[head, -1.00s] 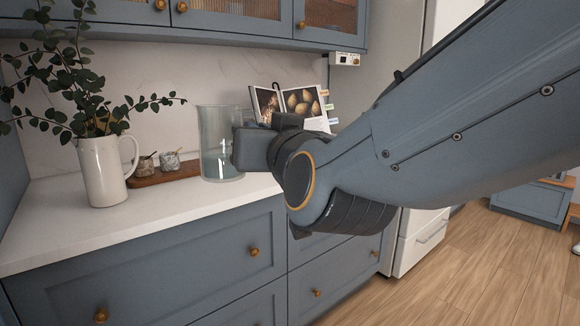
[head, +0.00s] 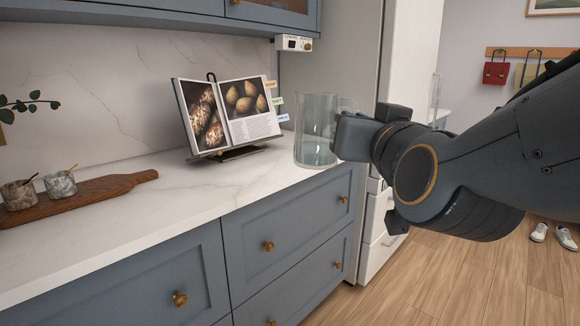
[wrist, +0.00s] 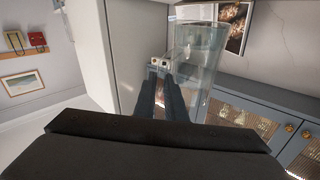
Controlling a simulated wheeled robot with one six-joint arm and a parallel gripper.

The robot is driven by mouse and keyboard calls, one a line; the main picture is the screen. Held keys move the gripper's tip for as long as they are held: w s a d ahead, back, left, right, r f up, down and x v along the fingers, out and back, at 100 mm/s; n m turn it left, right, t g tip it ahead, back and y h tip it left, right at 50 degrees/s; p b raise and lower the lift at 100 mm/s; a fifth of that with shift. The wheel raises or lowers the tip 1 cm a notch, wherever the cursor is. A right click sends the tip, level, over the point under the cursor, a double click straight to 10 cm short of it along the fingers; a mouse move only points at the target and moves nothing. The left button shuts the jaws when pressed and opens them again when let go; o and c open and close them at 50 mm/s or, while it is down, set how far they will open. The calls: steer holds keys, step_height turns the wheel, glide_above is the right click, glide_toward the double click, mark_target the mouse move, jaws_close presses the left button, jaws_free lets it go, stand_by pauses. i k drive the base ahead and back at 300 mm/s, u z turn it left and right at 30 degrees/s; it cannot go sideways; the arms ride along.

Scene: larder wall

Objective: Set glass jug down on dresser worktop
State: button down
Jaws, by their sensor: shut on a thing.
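In the wrist view the jug (wrist: 205,65) fills the area beyond the two fingers of my gripper (wrist: 160,64).
An open cookbook (head: 230,112) on a stand is left of the jug. A wooden board (head: 95,193) with two small jars lies further left. Bare worktop lies between the board and the front edge. A tall fridge (head: 400,60) stands right of the dresser.

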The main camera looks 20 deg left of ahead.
mark_target(244, 179)
steer(key=z, duration=0.1)
steer(key=i, duration=0.5)
steer(key=u, duration=0.75)
steer(key=i, duration=0.55)
steer(key=u, duration=0.6)
